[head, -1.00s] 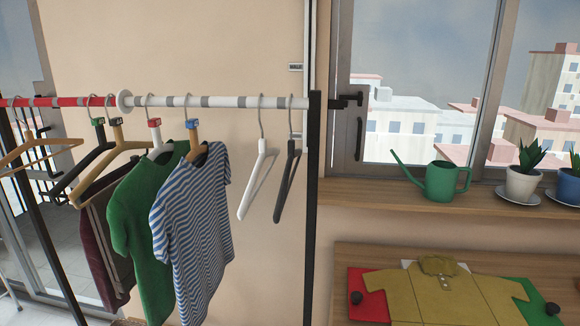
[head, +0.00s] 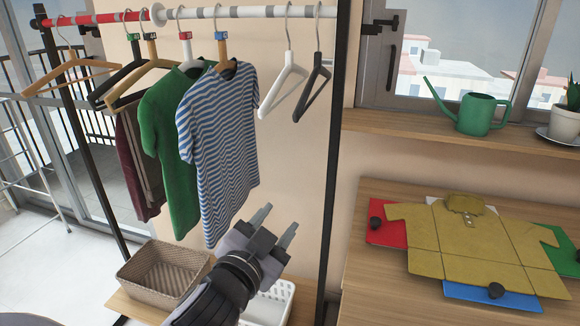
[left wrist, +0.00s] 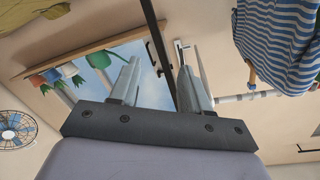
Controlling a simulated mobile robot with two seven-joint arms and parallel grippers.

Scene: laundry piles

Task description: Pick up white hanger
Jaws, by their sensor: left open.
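The white hanger (head: 283,88) hangs empty by its hook from the white part of the rail (head: 245,12) in the head view. A dark hanger (head: 313,88) hangs just to its right. My left gripper (head: 276,221) is open and empty, with its fingers pointing up. In the picture it is well below the white hanger and apart from it. Its two fingers also show in the left wrist view (left wrist: 160,78). I cannot clearly make out the white hanger there. My right gripper is not in view.
A striped shirt (head: 218,140) and a green shirt (head: 168,150) hang left of the hanger. The black rack post (head: 333,150) stands right. A wicker basket (head: 165,272) and white basket (head: 270,305) are below.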

